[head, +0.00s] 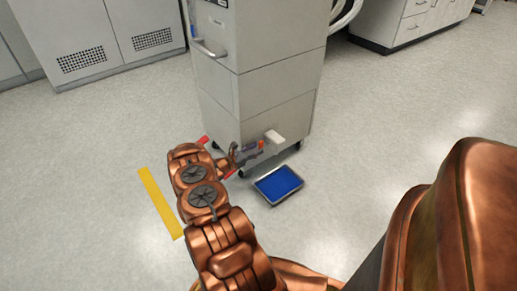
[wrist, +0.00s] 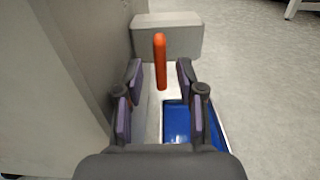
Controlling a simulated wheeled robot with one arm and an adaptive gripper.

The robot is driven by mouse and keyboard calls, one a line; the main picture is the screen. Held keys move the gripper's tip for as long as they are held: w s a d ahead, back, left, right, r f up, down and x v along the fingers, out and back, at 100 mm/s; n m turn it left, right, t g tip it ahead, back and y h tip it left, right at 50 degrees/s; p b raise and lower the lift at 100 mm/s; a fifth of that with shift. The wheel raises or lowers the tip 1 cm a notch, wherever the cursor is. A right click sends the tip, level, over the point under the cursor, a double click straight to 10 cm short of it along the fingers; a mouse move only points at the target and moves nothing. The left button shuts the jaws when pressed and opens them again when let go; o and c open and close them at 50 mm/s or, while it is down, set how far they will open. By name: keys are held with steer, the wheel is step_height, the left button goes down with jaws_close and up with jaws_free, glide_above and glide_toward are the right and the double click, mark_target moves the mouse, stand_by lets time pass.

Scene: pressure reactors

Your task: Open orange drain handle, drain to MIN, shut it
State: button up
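The orange drain handle (wrist: 160,62) stands upright in the wrist view, in front of a pale grey block (wrist: 167,38) on the cabinet's side. In the head view the orange handle (head: 261,145) is a small spot beside the pale block (head: 274,137), low on the grey cabinet (head: 262,70). My gripper (wrist: 158,85) is open, with its dark fingers to the left and right of the handle's lower end and gaps on both sides. In the head view my gripper (head: 250,149) is at the cabinet's lower front.
A tray with blue liquid or lining (head: 279,184) lies on the floor below the handle; its blue inside also shows in the wrist view (wrist: 178,122). The cabinet wall (wrist: 75,60) is close on the left of my gripper. A yellow floor strip (head: 161,203) lies left; the floor to the right is clear.

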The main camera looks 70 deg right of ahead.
steer(key=v, duration=1)
stand_by(0.3)
steer(key=a+r+m+y+p, duration=0.2)
steer(key=a+r+p, duration=0.4)
steer(key=r, duration=0.7)
steer(key=a+r+m+y+p, duration=0.25)
steer(key=a+r+p, duration=0.35)
steer(key=r, duration=0.7)
steer(key=a+r+m+y+p, duration=0.25)
steer(key=a+r+p, duration=0.35)
steer(key=r, duration=0.8)
steer(key=s+a+r+m+t+y+p, duration=0.1)
steer(key=s+a+r+p, duration=0.4)
steer(key=a+r, duration=0.5)
steer(key=s+a+r+m+t+y+p, duration=0.2)
steer(key=s+a+r+p, duration=0.4)
steer(key=a+r, duration=0.5)
steer(key=s+a+r+m+t+y+p, duration=0.1)
steer(key=s+a+r+t+y+p, duration=0.3)
steer(key=a, duration=1.2)
step_height(320, 180, up, 7)
steer(key=s+y+p, duration=0.1)
steer(key=s+p, duration=0.1)
steer(key=p, duration=0.2)
steer(key=shift+f+m+y+p, duration=0.25)
steer(key=shift+m+y+p, duration=0.05)
steer(key=shift+m+p, duration=0.1)
steer(key=shift+s, duration=0.1)
